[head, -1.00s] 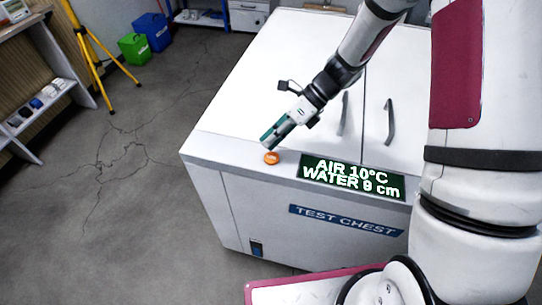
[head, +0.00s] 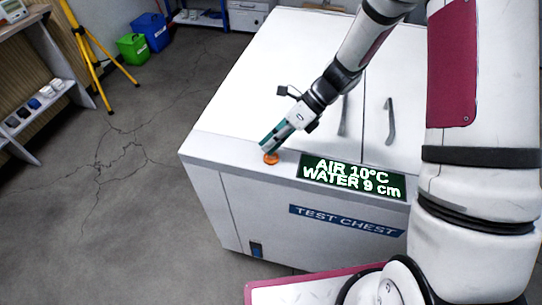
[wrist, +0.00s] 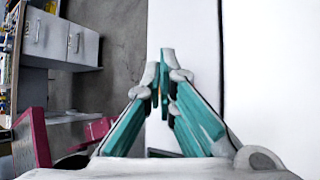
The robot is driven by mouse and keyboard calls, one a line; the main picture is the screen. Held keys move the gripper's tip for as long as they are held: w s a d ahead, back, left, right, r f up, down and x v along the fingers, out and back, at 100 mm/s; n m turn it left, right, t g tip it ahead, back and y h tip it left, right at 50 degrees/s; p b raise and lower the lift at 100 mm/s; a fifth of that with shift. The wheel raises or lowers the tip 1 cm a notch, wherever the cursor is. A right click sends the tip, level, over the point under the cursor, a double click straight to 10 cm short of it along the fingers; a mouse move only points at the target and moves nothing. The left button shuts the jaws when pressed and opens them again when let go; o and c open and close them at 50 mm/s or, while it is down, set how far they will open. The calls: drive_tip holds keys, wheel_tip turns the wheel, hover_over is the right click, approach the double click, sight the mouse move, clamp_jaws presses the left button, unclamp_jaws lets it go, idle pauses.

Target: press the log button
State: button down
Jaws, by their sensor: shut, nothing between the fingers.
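The orange round button (head: 271,159) sits on the front strip of the white test chest's top (head: 225,150), near its front left corner. My gripper (head: 266,149) is shut and empty, pointing down at the button. Its fingertips overlap the button's upper edge in the head view; I cannot tell whether they touch it or press it down. In the wrist view the closed teal fingers (wrist: 160,90) meet at their grey tips, and a thin orange sliver shows between them. The display (head: 352,177) right of the button reads AIR 10°C, WATER 9 cm.
The chest has two lid handles (head: 390,121) behind the display and a dark switch (head: 257,249) low on its front. A yellow tripod (head: 88,55), a green bin (head: 133,47) and a blue bin (head: 152,31) stand at the back left. The floor left of the chest is clear.

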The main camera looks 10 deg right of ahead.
drive_tip(key=shift+f, duration=0.1)
idle(0.7)
drive_tip(key=shift+f, duration=0.35)
drive_tip(key=shift+f, duration=0.45)
idle(0.8)
drive_tip(key=shift+r, duration=0.9)
drive_tip(key=shift+r, duration=0.15)
drive_tip(key=shift+r+p, duration=1.2)
drive_tip(key=shift+r, duration=1.15)
